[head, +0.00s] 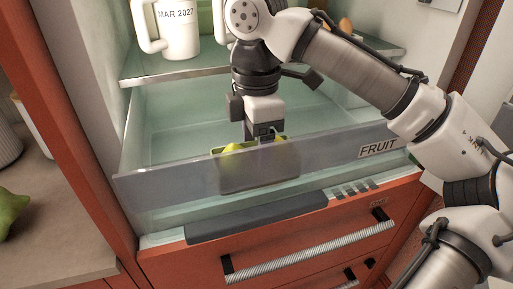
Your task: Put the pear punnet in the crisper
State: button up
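The crisper is a pulled-out clear drawer with a smoky front panel (150,184) labelled FRUIT. The pear punnet (258,178) is inside it, just behind the panel, and its dark body shows blurred through it. Yellow-green pears (232,148) show above the panel's top edge. My gripper (265,138) points down into the drawer, with its fingers at the punnet's upper part. The fingertips are partly hidden by the panel, so I cannot tell whether they grip the punnet or whether it rests on the drawer floor.
Below is a red drawer front with a ribbed handle (310,252). A counter (60,235) at left holds a green object (10,209). The drawer's left side is empty.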

jog(key=shift+f, duration=0.45)
jog(key=shift+f, duration=0.15)
jog(key=o, duration=1.2)
jog(key=shift+o, duration=0.2)
notch_tip(320, 180, up, 12)
jog(key=p, duration=0.1)
